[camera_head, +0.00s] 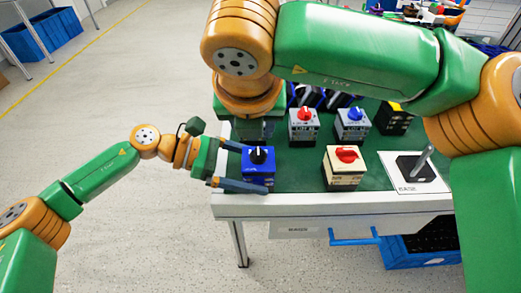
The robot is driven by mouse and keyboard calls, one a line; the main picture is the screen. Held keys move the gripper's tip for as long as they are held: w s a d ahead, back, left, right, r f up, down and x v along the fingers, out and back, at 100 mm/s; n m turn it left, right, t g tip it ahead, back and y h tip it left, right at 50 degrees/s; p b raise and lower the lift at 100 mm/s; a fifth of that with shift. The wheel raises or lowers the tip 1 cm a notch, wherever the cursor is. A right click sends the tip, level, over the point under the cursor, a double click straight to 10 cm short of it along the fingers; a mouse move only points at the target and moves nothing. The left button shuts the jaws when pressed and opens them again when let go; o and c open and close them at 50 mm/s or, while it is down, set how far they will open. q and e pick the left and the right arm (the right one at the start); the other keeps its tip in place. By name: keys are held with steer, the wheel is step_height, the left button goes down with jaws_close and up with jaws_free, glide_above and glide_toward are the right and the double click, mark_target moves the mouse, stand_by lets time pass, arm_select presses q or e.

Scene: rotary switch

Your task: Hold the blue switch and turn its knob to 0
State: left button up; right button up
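The blue switch (262,178) stands upright near the table's left front corner. Its black knob (259,157) faces up, with a white pointer mark directed roughly toward the back. My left gripper (256,168) reaches in from the left, its fingers spread, one behind and one in front of the switch. The front finger crosses low over its front face; I cannot tell whether either finger touches it. My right gripper (258,128) hangs downward just behind and above the switch, apart from the knob. Its fingertips are too unclear to tell open or shut.
Other switches stand on the green-topped table (300,177): a grey one with a red knob (304,125), a grey one with a blue knob (352,124), and a cream one with a red knob (345,170). A lever base (413,168) is at right. My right arm spans the table's back.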

arm_select(q)
steer(key=v, duration=1.2)
